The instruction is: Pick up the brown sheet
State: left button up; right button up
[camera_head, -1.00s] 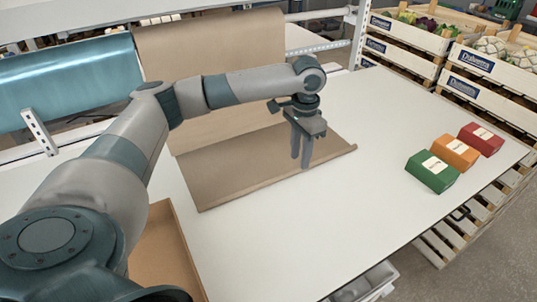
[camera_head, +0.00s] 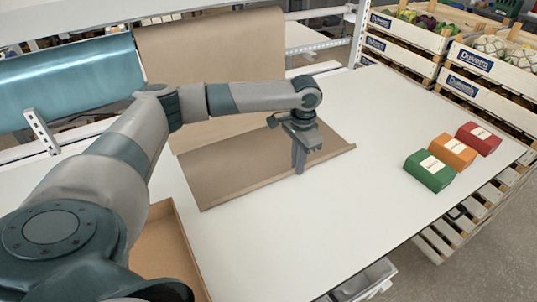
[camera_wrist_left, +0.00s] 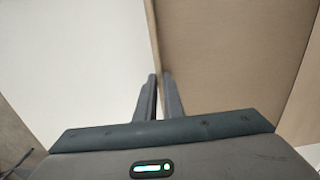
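The brown sheet (camera_head: 235,172) lies on the white table, running down from a hanging brown stretch (camera_head: 215,50) behind; its front edge is slightly turned up. My left gripper (camera_head: 299,170) points down at this front edge. In the left wrist view the two fingers (camera_wrist_left: 159,78) are almost together, with the edge of the brown sheet (camera_wrist_left: 230,50) running between their tips. The gripper looks shut on that edge. My left forearm hides part of the sheet. My right gripper is not in view.
Green (camera_head: 429,171), orange (camera_head: 453,152) and red (camera_head: 479,138) boxes stand on the right of the white table (camera_head: 330,225). A blue roll (camera_head: 65,80) hangs at left. An open cardboard box (camera_head: 168,255) is at front left. Wooden crates (camera_head: 480,65) stand behind right.

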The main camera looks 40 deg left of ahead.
pick_arm(q)
grip_shut()
jog(key=shift+r+b, duration=0.3)
jog(key=shift+r, duration=0.15)
jog(key=r, duration=0.1)
jog(key=r+b, duration=0.1)
jog(key=r, duration=0.1)
jog(key=shift+w+d+r+b, duration=0.15)
jog(key=shift+w+d+b, duration=0.15)
jog(key=w+d+r+b, duration=0.3)
jog(key=w+d+r, duration=0.3)
jog(key=w+d, duration=0.1)
jog(key=shift+w+d+r, duration=0.2)
jog(key=shift+d+r, duration=0.2)
jog(key=shift+d, duration=0.2)
jog(key=shift+s+d+r+p, duration=0.1)
jog(key=shift+s+d+p, duration=0.25)
jog(key=shift+d+p, duration=0.35)
jog(key=shift+s+d+r+p, duration=0.1)
jog(key=shift+s+d+p, duration=0.3)
jog(key=shift+d, duration=0.35)
jog(key=shift+s+d+p, duration=0.25)
jog(key=shift+d+p, duration=0.4)
jog(key=shift+d, duration=0.1)
